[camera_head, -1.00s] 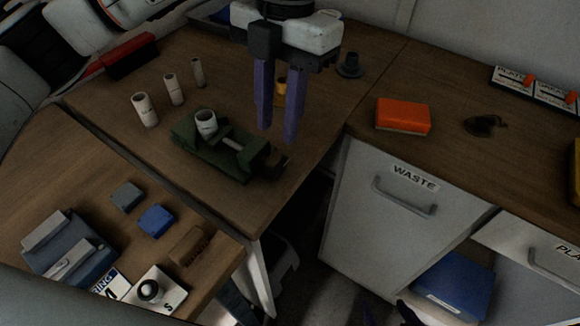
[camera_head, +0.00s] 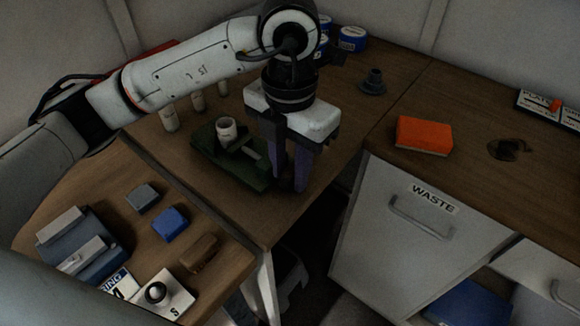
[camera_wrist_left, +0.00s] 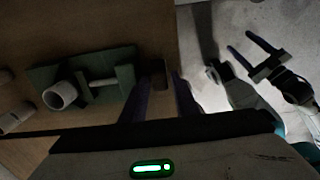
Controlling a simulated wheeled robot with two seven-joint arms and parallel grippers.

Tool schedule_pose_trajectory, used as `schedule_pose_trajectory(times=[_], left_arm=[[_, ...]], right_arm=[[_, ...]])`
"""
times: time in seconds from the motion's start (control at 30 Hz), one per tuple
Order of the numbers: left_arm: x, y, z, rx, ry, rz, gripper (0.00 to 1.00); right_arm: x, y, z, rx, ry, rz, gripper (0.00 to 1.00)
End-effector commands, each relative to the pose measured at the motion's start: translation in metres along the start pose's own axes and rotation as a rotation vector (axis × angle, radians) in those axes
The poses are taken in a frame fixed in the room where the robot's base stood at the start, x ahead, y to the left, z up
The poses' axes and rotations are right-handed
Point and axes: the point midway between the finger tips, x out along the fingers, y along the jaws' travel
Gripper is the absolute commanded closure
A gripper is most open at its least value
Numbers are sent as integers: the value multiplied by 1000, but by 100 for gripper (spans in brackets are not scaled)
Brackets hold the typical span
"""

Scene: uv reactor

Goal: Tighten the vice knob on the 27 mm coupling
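The dark green vice (camera_head: 210,151) sits on the wooden table with the white 27 mm coupling (camera_head: 227,129) standing in it. In the left wrist view the vice (camera_wrist_left: 42,76) and coupling (camera_wrist_left: 60,95) are at left. The dark vice knob (camera_wrist_left: 157,70) is at the vice's right end. My left gripper (camera_head: 289,188) points down at that end, and its purple fingers hide the knob in the head view. In the left wrist view its open fingers (camera_wrist_left: 160,100) lie either side of the knob, with gaps visible. My right gripper (camera_wrist_left: 254,50) is open and empty, away from the table.
Several pale cylinders, including one at left (camera_head: 168,121), stand behind the vice. Blue (camera_head: 169,224) and grey (camera_head: 142,198) blocks and a brown piece (camera_head: 199,253) lie on the front-left surface. An orange sponge (camera_head: 424,135) lies on the right counter above the WASTE cabinet (camera_head: 420,225).

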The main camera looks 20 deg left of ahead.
Motion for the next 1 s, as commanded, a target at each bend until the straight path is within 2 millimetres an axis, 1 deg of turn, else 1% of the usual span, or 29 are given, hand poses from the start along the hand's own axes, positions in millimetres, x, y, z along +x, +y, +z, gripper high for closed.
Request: schedule_pose_trajectory(times=[0.1, 0.3, 0.47, 0.77, 1.0], left_arm=[[3, 0, 0, 0, 0, 1, 73], [4, 0, 0, 0, 0, 1, 73], [3, 0, 0, 0, 0, 1, 100], [2, 0, 1, -1, 31, 1, 100], [-1, 0, 5, -4, 159, 1, 100]], right_arm=[[0, 0, 0, 0, 0, 0, 41], [0, 0, 0, 0, 0, 0, 41], [0, 0, 0, 0, 0, 0, 41], [-2, 0, -2, 1, 0, 0, 41], [-10, -1, -10, 1, -1, 0, 41]])
